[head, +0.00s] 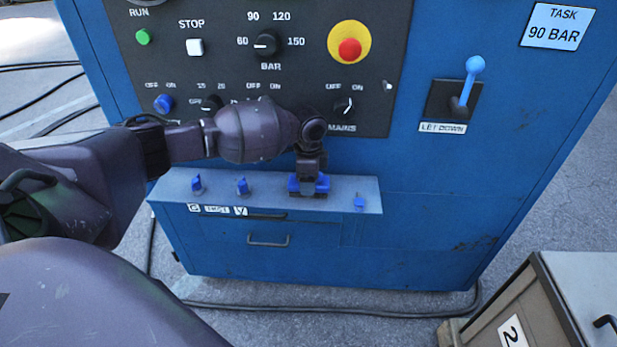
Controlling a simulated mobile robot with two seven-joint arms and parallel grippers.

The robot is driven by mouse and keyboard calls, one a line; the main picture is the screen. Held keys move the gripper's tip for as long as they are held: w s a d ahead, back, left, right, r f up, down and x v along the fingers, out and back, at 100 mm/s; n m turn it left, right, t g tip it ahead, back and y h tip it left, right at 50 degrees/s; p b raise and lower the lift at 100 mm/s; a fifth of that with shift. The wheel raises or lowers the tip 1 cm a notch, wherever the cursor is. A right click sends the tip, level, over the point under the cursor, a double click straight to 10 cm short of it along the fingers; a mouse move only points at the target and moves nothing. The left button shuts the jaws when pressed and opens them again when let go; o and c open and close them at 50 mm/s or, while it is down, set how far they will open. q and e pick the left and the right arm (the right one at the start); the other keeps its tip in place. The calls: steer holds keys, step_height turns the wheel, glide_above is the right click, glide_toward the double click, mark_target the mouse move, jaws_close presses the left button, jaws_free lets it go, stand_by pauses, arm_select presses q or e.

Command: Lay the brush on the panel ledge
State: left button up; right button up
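The brush (294,185) shows as a blue block with a dark underside. It is at the panel ledge (268,196), right of the ledge's middle, and seems to touch its top. My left gripper (309,184) points down over the brush, its dark fingers closed about its middle and hiding part of it. The ledge is a narrow blue-grey shelf along the front of the blue cabinet, below the dark control panel (215,68). My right gripper is not in view.
A red emergency button (350,49) and a blue-knobbed lever (474,67) are above. Cables lie on the floor.

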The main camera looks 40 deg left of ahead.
arm_select(q)
steer(key=shift+o, duration=0.6)
step_height(320, 180, up, 6)
steer(key=shift+r+p, duration=0.2)
steer(key=shift+p, duration=0.45)
step_height(320, 180, up, 5)
steer(key=shift+p, duration=0.4)
steer(key=shift+r, duration=0.5)
